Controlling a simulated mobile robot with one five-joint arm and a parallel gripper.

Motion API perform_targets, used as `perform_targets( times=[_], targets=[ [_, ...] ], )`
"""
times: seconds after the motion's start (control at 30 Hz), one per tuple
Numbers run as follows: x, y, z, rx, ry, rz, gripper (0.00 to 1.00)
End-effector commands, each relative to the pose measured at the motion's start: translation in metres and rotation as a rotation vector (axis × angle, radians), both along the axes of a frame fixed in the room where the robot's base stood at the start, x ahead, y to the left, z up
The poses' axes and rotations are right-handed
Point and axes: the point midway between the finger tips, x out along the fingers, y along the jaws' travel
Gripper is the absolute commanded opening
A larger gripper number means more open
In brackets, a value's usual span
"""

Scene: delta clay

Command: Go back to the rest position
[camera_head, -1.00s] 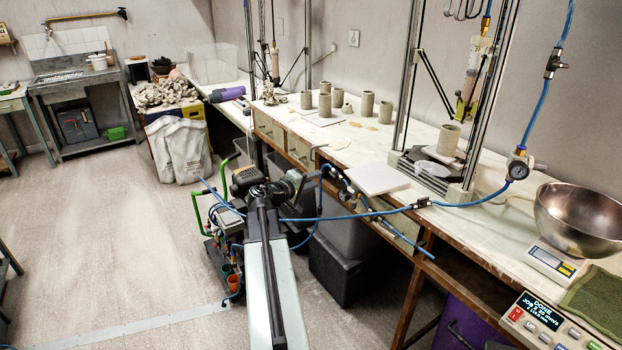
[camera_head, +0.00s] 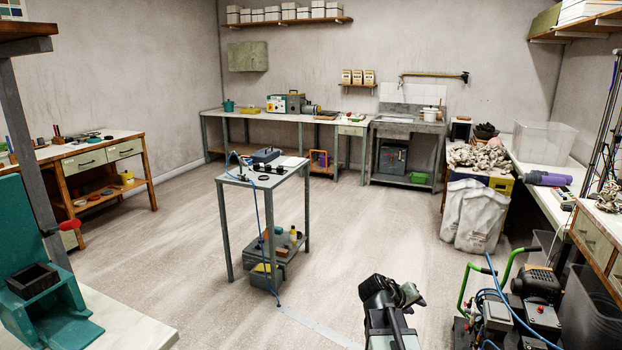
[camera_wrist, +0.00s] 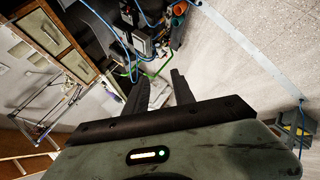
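My gripper (camera_head: 398,290) shows at the bottom of the head view, above the floor and left of the compressor cart. In the wrist view, its two dark fingers (camera_wrist: 168,82) stand apart with a narrow gap between them. Nothing shows held in the gap; the scene behind shows through. The fingertips touch nothing that I can see. The arm is low and short in the head view, and most of it lies below the picture edge.
A compressor cart (camera_head: 505,310) with green handles and blue hoses stands close on the right. A small grey table (camera_head: 262,181) stands mid-room. A teal machine (camera_head: 45,290) is at lower left. Open floor (camera_head: 360,220) lies ahead.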

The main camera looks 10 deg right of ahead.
Motion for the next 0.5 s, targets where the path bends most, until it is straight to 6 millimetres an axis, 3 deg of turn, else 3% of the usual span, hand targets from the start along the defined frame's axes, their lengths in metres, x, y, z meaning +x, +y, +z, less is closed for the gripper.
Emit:
perform_targets(
  times=[0.03,0.1,0.2,0.3,0.5],
  targets=[
    [0.000,0.042,-0.013,0.073,0.015,0.028,0.30],
    [-0.005,0.094,-0.031,0.184,0.047,0.052,0.30],
    [-0.019,0.155,-0.052,0.331,0.103,0.074,0.30],
    [-0.040,0.204,-0.069,0.474,0.170,0.083,0.30],
    [-0.101,0.280,-0.086,0.804,0.363,0.053,0.30]
  ],
)
